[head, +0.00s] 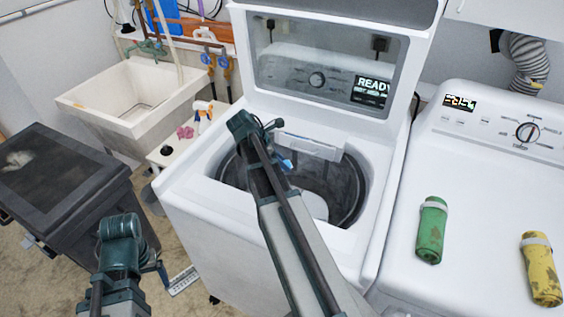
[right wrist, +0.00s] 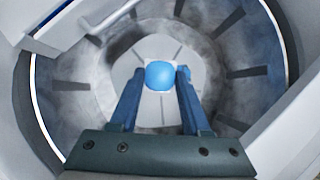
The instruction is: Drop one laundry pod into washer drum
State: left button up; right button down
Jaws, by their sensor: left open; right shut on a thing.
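The top-load washer (head: 215,225) stands with its lid raised, and its metal drum (head: 345,190) is open. My right gripper (head: 284,160) is over the drum opening, pointing down into it. In the right wrist view, its blue fingers (right wrist: 159,78) are shut on a small rounded blue laundry pod (right wrist: 160,74). The drum wall (right wrist: 75,115) surrounds the pod in that view, with the pale drum centre behind it. In the head view my right arm hides part of the drum. My left gripper (head: 157,266) is open, low at the left, away from the washer.
A dryer (head: 480,180) at the right carries a green rolled bundle (head: 432,230) and a yellow one (head: 540,268). A utility sink (head: 130,95), a spray bottle (head: 203,109) and a dark bin (head: 60,190) are at the left. The raised glass lid (head: 325,60) stands behind the opening.

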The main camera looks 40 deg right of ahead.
notch_tip(320, 180, down, 5)
jog(key=b, duration=0.3)
jog(key=shift+r+b, duration=0.2)
jog(key=shift+b, duration=0.2)
jog(key=shift+c, duration=1.4)
grip_release()
jog(key=p+v, duration=1.1)
jog(key=v, duration=0.3)
jog(key=shift+p, duration=0.3)
jog(key=shift+f, duration=0.1)
